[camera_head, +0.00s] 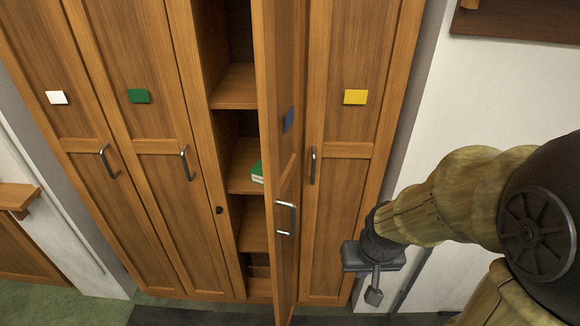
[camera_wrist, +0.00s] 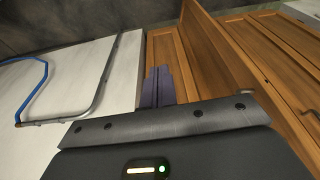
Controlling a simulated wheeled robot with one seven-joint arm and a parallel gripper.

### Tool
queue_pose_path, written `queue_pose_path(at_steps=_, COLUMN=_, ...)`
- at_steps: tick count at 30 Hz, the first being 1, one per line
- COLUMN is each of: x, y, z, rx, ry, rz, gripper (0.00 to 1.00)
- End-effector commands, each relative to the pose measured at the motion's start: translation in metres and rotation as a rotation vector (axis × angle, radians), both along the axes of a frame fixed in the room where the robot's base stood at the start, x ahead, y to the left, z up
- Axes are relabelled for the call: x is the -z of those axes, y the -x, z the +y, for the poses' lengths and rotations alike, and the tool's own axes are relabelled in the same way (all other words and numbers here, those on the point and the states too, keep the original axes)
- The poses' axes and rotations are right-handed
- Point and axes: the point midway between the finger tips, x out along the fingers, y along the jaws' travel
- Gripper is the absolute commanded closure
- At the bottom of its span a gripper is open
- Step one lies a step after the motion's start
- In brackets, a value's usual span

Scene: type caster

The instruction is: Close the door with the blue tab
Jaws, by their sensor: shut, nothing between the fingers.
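The door with the blue tab (camera_head: 288,170) stands open, swung out toward me and seen nearly edge-on in the head view. Its blue tab (camera_head: 288,119) and metal handle (camera_head: 286,218) face right. Behind it, the open compartment (camera_head: 234,150) shows shelves and a green item (camera_head: 257,172). My gripper (camera_head: 374,297) is to the right of the open door, apart from it, shut and empty. In the wrist view my gripper fingers (camera_wrist: 157,87) point toward the wooden doors, and a tall wooden panel edge, apparently the open door (camera_wrist: 235,55), rises to their right.
Shut doors with a white tab (camera_head: 57,97), a green tab (camera_head: 139,96) and a yellow tab (camera_head: 355,97) flank the opening. White wall (camera_head: 480,110) lies to the right, with a wooden shelf (camera_head: 520,20) up high. A blue cable (camera_wrist: 35,95) and a grey pipe run along the wall in the wrist view.

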Motion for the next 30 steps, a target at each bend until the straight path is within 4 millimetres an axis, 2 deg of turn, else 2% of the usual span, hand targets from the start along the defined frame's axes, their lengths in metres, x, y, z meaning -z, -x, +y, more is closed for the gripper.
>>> queue_pose_path(at_steps=5, x=-0.005, y=-0.001, z=0.0, rx=0.029, ry=-0.012, rz=0.007, gripper=1.0)
queue_pose_path(at_steps=8, x=-0.017, y=-0.002, z=0.0, rx=0.126, ry=-0.05, rz=0.032, gripper=1.0)
queue_pose_path(at_steps=11, x=-0.038, y=-0.006, z=0.001, rx=0.306, ry=-0.126, rz=0.081, gripper=1.0)
queue_pose_path(at_steps=17, x=-0.094, y=-0.023, z=0.017, rx=0.805, ry=-0.36, rz=0.238, gripper=1.0)
queue_pose_path(at_steps=24, x=-0.174, y=-0.065, z=0.042, rx=1.359, ry=-0.688, rz=0.483, gripper=1.0)
queue_pose_path(at_steps=27, x=-0.203, y=-0.084, z=0.049, rx=1.529, ry=-0.811, rz=0.586, gripper=1.0)
queue_pose_path(at_steps=30, x=-0.222, y=-0.098, z=0.052, rx=1.633, ry=-0.896, rz=0.661, gripper=1.0)
